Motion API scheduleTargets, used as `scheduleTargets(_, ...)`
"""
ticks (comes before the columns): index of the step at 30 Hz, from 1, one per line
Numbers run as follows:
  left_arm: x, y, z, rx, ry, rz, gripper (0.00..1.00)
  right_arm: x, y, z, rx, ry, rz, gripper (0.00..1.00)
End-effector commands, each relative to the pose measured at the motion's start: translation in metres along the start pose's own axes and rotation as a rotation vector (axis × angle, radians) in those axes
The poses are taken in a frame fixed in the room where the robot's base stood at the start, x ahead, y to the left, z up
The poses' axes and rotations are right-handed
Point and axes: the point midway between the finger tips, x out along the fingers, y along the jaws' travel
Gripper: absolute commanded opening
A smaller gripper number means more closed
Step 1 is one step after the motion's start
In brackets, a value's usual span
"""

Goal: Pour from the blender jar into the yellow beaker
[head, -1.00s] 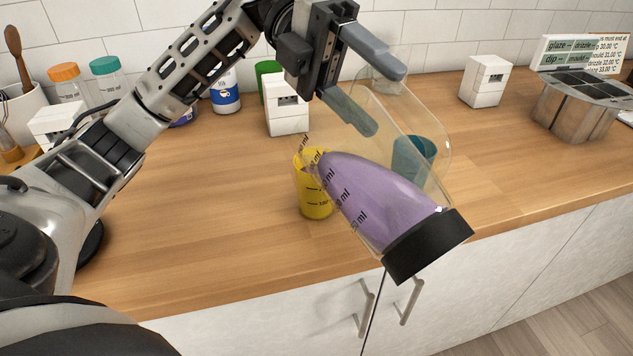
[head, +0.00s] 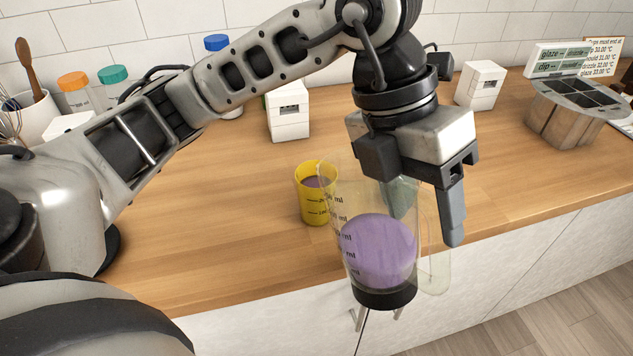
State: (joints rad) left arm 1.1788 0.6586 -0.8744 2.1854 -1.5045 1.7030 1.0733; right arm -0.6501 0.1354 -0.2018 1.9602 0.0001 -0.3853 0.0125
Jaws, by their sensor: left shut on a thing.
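The clear blender jar (head: 378,250) with a black base and a handle on its right is held close to upright near the counter's front edge. Purple liquid fills much of its lower part. My left gripper (head: 428,215) is shut on the jar at its handle side; one finger shows, the other is partly hidden behind the jar wall. The yellow beaker (head: 314,205) stands upright on the counter, just left of the jar's rim, with purple liquid visible inside. My right gripper is not in view.
A white block-like device (head: 288,113) stands behind the beaker, and a similar one (head: 480,86) stands further right. A metal pot with compartments (head: 572,115) is at the far right. Orange- and teal-capped jars are back left. The counter left of the beaker is clear.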

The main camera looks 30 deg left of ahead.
Motion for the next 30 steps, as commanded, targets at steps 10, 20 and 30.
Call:
scheduleTargets(10, 0.003, -0.005, 0.0, 0.013, -0.005, 0.035, 0.0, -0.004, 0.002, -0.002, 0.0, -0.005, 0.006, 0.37)
scheduleTargets(20, -0.017, -0.014, 0.003, 0.044, -0.015, 0.176, 0.0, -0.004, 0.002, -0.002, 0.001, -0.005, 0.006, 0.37)
scheduleTargets(30, -0.043, -0.023, 0.006, 0.069, -0.018, 0.393, 0.0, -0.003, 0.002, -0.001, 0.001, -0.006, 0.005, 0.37)
